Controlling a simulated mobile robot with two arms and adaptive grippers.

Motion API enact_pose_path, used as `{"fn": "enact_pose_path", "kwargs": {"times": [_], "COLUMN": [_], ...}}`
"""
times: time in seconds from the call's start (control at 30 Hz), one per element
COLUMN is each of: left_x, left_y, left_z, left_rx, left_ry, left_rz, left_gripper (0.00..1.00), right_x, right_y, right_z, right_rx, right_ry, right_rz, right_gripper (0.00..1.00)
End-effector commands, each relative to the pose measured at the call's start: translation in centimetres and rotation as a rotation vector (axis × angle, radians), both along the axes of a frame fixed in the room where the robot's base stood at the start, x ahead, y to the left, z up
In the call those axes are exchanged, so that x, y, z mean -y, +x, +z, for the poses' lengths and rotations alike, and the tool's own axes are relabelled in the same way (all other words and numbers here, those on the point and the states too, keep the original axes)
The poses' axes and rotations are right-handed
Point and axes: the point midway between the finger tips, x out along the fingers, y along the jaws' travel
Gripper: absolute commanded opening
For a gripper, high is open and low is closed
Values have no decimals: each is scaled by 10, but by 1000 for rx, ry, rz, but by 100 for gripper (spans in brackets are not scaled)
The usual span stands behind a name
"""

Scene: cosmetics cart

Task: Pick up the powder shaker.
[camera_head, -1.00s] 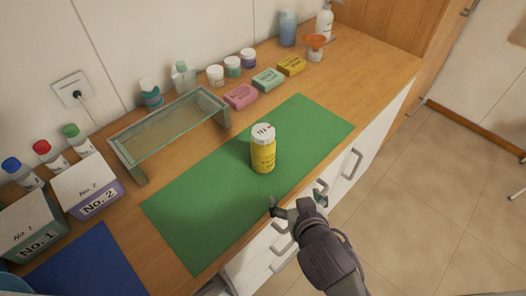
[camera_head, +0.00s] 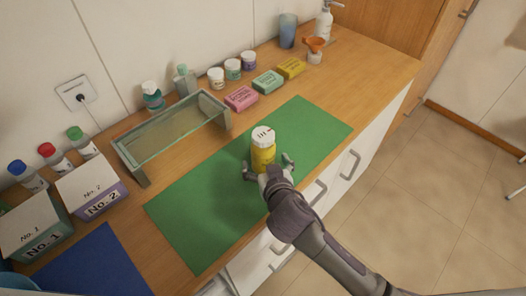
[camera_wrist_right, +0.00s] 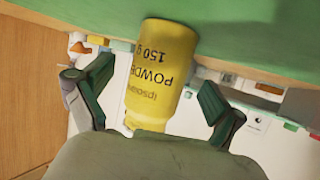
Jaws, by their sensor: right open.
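The powder shaker (camera_head: 263,149) is a yellow bottle with a white cap, standing upright on the green mat (camera_head: 190,215). In the right wrist view its yellow body (camera_wrist_right: 160,70) shows with the words "POWDER 150 g" upside down. My right gripper (camera_head: 268,168) is open at the near side of the shaker, with one finger to each side of it. In the right wrist view the right gripper's fingers (camera_wrist_right: 148,102) stand apart, with a gap between each finger and the bottle. My left gripper is not in view.
A glass tray (camera_head: 140,180) stands left of the mat. Pink, teal and yellow soap boxes (camera_head: 268,82) and small jars line the back. Boxes No. 1 (camera_head: 35,232) and No. 2 (camera_head: 92,190) stand at the left. The mat around the shaker is clear.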

Motion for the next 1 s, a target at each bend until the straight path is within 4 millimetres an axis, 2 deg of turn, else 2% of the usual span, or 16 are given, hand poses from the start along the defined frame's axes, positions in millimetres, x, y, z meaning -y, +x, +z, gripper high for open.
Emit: {"fn": "enact_pose_path", "kwargs": {"times": [0.07, 0.2, 0.5, 0.9, 1.0], "left_x": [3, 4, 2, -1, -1], "left_y": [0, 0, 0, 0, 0], "left_z": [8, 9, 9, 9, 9], "left_rx": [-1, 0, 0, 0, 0], "left_ry": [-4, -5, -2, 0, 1], "left_rz": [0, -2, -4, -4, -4], "left_gripper": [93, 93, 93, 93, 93], "right_x": [-3, -7, -8, -7, -7], "right_y": [12, 26, 29, 29, 29], "right_z": [0, -8, -12, -11, -11], "right_rx": [1, 0, -1, -1, 0], "right_ry": [-3, -1, 0, 0, 0], "right_rz": [-1, -1, 1, 0, 0], "right_gripper": [95, 95, 95, 28, 26]}}
